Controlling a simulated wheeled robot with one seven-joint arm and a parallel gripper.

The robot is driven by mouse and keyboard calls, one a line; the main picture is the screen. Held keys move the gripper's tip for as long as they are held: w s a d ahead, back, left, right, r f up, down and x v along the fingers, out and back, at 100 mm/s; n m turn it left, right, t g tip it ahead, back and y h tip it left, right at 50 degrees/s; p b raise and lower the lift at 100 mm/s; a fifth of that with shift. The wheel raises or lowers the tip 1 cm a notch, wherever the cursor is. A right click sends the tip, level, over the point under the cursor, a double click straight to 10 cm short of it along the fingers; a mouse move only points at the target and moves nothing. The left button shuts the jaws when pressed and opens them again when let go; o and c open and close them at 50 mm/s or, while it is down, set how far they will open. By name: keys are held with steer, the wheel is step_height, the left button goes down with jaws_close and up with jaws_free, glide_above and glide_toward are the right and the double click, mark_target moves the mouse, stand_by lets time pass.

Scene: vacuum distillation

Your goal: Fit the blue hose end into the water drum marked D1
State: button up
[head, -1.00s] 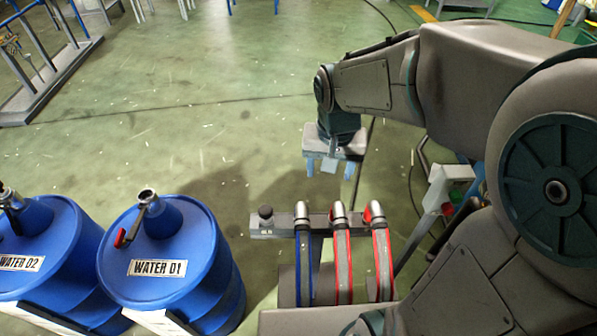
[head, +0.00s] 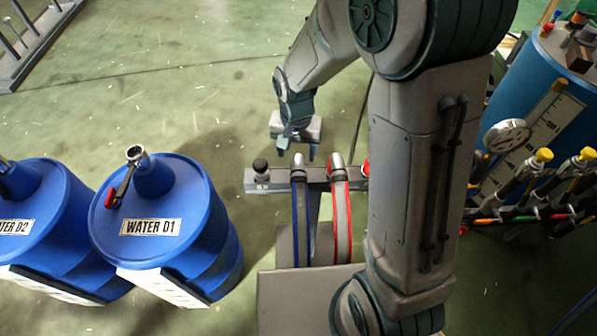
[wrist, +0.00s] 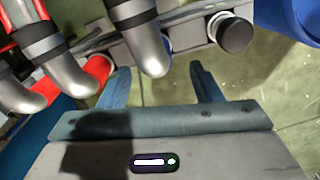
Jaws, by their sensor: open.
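The blue hose (head: 301,222) stands in a rack with its silver bent end (head: 298,162) at the top. In the wrist view that silver end (wrist: 146,45) points toward the gap between my fingers. My gripper (head: 297,153) is open, just beyond the rack bar and close to the blue hose end; its fingers also show in the wrist view (wrist: 160,78), with nothing clamped between them. The blue drum marked WATER D1 (head: 205,235) stands left of the rack, with an open metal neck (head: 135,154) and a red-tipped lever on top.
A red hose (head: 340,215) stands right beside the blue one; another is mostly hidden by my arm. A black knob (head: 260,166) sits on the rack bar's left end. Drum WATER D2 (head: 45,235) is at far left. A blue tank and valves stand at right.

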steer(key=f, duration=0.4)
steer(key=shift+s+d+f+b, duration=0.1)
steer(key=shift+s+f+b, duration=0.1)
steer(key=shift+s+b, duration=0.2)
steer(key=shift+f, duration=0.45)
jaws_close()
